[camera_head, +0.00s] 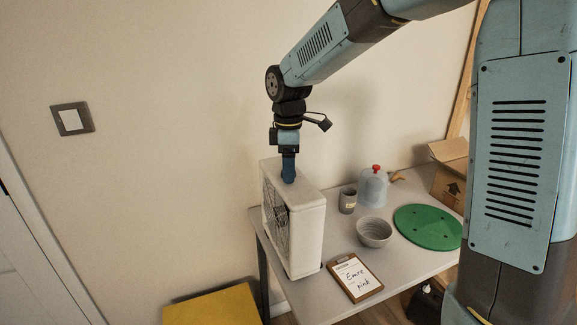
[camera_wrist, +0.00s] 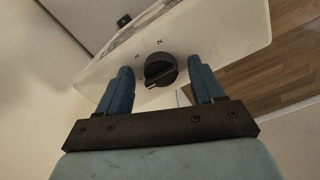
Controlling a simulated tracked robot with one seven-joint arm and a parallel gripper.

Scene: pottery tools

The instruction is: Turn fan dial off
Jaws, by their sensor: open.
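The white box fan (camera_head: 307,230) stands upright at the left end of the table, its grille facing left. Its black dial (camera_wrist: 160,69) shows on the fan's top face in the wrist view, with small numbers printed beside it. My gripper (camera_wrist: 161,84) is open, its two blue fingers apart on either side of the dial in that view. I cannot tell whether the fingers touch the dial. In the head view my gripper (camera_head: 288,178) points down at the fan's top, and it hides the dial there.
The table (camera_head: 318,293) also holds a clipboard (camera_head: 355,276), a grey bowl (camera_head: 374,232), a small cup (camera_head: 348,201), a clear container with a red knob (camera_head: 373,187) and a green disc (camera_head: 428,227). A cardboard box (camera_head: 450,184) stands at the back right. A yellow surface (camera_head: 212,306) is low at left.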

